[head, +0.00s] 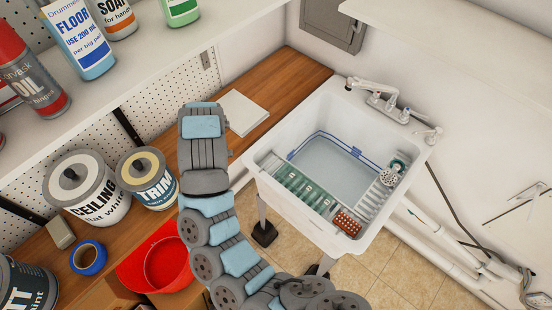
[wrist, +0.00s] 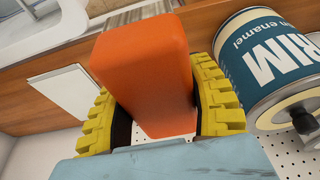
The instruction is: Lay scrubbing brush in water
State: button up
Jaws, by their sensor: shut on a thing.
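My gripper (wrist: 155,110), with yellow ribbed finger pads, is shut on a plain orange block (wrist: 145,72) in the wrist view. The block is over the wooden counter. In the head view my arm hides the gripper and the block. The white sink (head: 258,172) stands to the right of the counter. Pale blue water (head: 335,165) shows in its middle, inside a blue-edged outline.
Inside the sink are a green ribbed rack (head: 300,187) and a small orange-red perforated piece (head: 347,222). A faucet (head: 378,95) stands at its back. The paint can marked TRIM (head: 148,180) and a white pad (head: 240,112) flank my arm. A shelf with bottles overhangs the left.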

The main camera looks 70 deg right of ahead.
jog(key=r+p, duration=0.6)
jog(key=shift+s+d+r+p, duration=0.1)
jog(key=shift+d+r+p, duration=0.2)
jog(key=shift+r+p, duration=0.05)
jog(key=s+d+f+b, duration=0.6)
jog(key=d+f, duration=0.3)
jog(key=d, duration=0.1)
jog(key=b, duration=2.5)
send_over(337, 179)
notch_tip(337, 179, down, 23)
jog(key=f, duration=1.1)
jog(key=shift+s+a+f+b, duration=0.2)
jog(key=shift+s+f+b, duration=0.2)
jog(key=shift+d+f, duration=0.1)
jog(key=shift+f, duration=0.6)
jog(key=shift+f+b, duration=0.95)
jog(key=shift+f, duration=1.05)
